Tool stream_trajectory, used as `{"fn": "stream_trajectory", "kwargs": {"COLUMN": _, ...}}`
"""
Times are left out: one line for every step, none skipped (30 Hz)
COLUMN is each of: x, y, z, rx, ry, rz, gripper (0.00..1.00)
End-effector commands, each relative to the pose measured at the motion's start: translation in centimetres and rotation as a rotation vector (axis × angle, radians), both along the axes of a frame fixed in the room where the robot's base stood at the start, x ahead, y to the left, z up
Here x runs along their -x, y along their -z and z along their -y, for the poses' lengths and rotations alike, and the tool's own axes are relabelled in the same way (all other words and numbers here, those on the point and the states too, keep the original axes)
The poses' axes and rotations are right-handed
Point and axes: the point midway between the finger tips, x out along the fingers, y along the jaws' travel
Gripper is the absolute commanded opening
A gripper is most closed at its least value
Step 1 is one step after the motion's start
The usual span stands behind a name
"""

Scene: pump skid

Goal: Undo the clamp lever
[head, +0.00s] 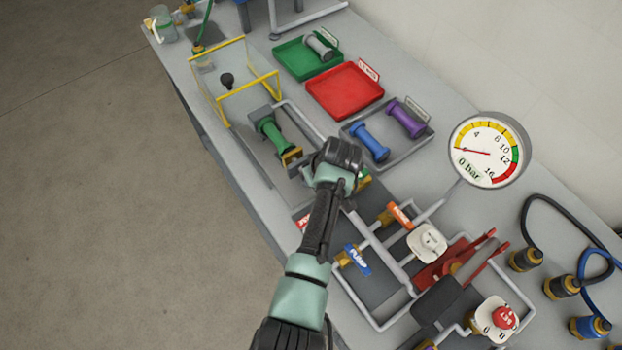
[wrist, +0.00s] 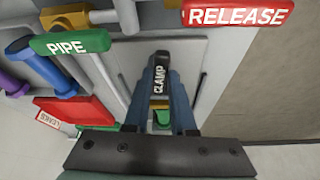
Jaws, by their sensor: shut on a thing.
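The clamp lever (wrist: 160,85) is a dark handle with a white CLAMP label, seen in the middle of the wrist view between the two blue-grey fingers. My gripper (wrist: 162,76) is shut on it. In the head view my gripper (head: 338,160) is over the bench, just right of a green spool-shaped part (head: 272,134) in a grey holder with a yellow end piece (head: 292,157). My gripper and wrist hide the lever in the head view.
A green PIPE handle (wrist: 70,41) and a red RELEASE handle (wrist: 238,14) flank the lever. A yellow-framed clear guard (head: 250,88) stands behind the green part. A red tray (head: 345,90), pressure gauge (head: 487,150) and blue PUMP handle (head: 357,259) are nearby.

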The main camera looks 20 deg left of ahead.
Motion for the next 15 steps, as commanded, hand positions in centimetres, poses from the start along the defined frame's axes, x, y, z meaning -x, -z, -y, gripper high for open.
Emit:
{"fn": "stream_trajectory", "kwargs": {"x": -0.24, "y": 0.14, "z": 0.17, "rx": -0.001, "ry": -0.026, "rz": 0.004, "gripper": 0.0}}
{"fn": "stream_trajectory", "kwargs": {"x": -0.29, "y": 0.12, "z": 0.18, "rx": -0.001, "ry": -0.042, "rz": 0.003, "gripper": 0.0}}
{"fn": "stream_trajectory", "kwargs": {"x": -0.32, "y": 0.1, "z": 0.22, "rx": -0.001, "ry": -0.062, "rz": 0.002, "gripper": 0.0}}
{"fn": "stream_trajectory", "kwargs": {"x": -0.37, "y": 0.09, "z": 0.27, "rx": 0.0, "ry": -0.076, "rz": 0.002, "gripper": 0.0}}
{"fn": "stream_trajectory", "kwargs": {"x": -0.39, "y": 0.08, "z": 0.29, "rx": 0.0, "ry": -0.089, "rz": 0.003, "gripper": 0.0}}
{"fn": "stream_trajectory", "kwargs": {"x": -0.41, "y": 0.08, "z": 0.3, "rx": -0.001, "ry": -0.105, "rz": 0.002, "gripper": 0.0}}
{"fn": "stream_trajectory", "kwargs": {"x": -0.43, "y": 0.07, "z": 0.31, "rx": -0.001, "ry": -0.114, "rz": 0.002, "gripper": 0.0}}
{"fn": "stream_trajectory", "kwargs": {"x": -0.44, "y": 0.06, "z": 0.32, "rx": -0.001, "ry": -0.123, "rz": 0.002, "gripper": 0.0}}
{"fn": "stream_trajectory", "kwargs": {"x": -0.48, "y": 0.03, "z": 0.35, "rx": -0.001, "ry": -0.134, "rz": 0.002, "gripper": 0.0}}
{"fn": "stream_trajectory", "kwargs": {"x": -0.5, "y": 0.01, "z": 0.37, "rx": -0.001, "ry": -0.141, "rz": 0.002, "gripper": 0.0}}
{"fn": "stream_trajectory", "kwargs": {"x": -0.52, "y": -0.01, "z": 0.36, "rx": -0.001, "ry": -0.147, "rz": 0.002, "gripper": 0.0}}
{"fn": "stream_trajectory", "kwargs": {"x": -0.55, "y": -0.04, "z": 0.36, "rx": 0.0, "ry": -0.153, "rz": 0.003, "gripper": 0.0}}
{"fn": "stream_trajectory", "kwargs": {"x": -0.56, "y": -0.06, "z": 0.36, "rx": 0.0, "ry": -0.156, "rz": 0.003, "gripper": 0.0}}
{"fn": "stream_trajectory", "kwargs": {"x": -0.58, "y": -0.08, "z": 0.36, "rx": 0.0, "ry": -0.16, "rz": 0.003, "gripper": 0.0}}
{"fn": "stream_trajectory", "kwargs": {"x": -0.58, "y": -0.09, "z": 0.36, "rx": 0.0, "ry": -0.163, "rz": 0.003, "gripper": 0.0}}
